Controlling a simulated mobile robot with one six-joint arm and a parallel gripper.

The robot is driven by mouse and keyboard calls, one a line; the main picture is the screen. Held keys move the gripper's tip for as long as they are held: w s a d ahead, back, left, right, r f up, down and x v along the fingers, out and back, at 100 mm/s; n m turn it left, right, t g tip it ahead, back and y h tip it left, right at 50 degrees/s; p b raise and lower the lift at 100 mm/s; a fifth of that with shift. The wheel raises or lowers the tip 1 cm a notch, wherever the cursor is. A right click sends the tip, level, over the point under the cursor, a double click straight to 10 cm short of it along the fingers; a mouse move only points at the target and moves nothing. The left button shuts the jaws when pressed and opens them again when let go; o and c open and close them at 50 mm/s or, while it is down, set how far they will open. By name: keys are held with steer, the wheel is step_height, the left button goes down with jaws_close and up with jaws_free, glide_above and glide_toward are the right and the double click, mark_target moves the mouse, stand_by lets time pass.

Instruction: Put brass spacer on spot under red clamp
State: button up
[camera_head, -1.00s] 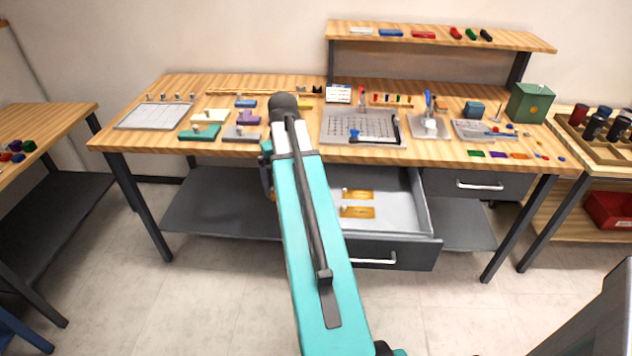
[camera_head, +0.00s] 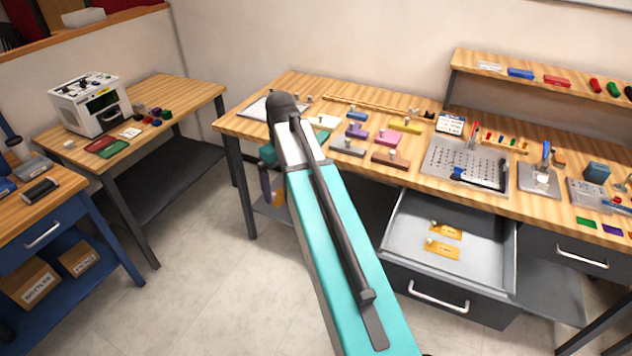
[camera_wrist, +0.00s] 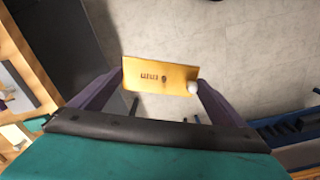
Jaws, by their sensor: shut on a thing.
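A flat brass spacer (camera_wrist: 158,62) with a small white knob and dark printing is between the two purple fingers of my gripper (camera_wrist: 160,78) in the wrist view. The gripper is shut on it, holding it above the floor. In the head view my arm mostly hides the gripper; a brass edge (camera_head: 279,190) shows beside it, left of the open drawer. The red clamp (camera_head: 473,136) stands on the back of the perforated metal plate (camera_head: 437,160) on the workbench. The spot under it is too small to make out.
The open drawer (camera_head: 400,252) juts out below the bench and holds two brass plates (camera_head: 443,249). Coloured blocks, including a brown one (camera_head: 390,159), crowd the bench left of the metal plate. A blue-handled clamp (camera_head: 545,158) stands right. Open floor (camera_head: 215,270) lies left.

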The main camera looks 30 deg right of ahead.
steer(key=w+a+r+n+p, duration=0.2)
steer(key=a+r+n, duration=0.1)
steer(key=a, duration=0.8)
steer(key=shift+a+r, duration=0.3)
steer(key=shift+a, duration=0.1)
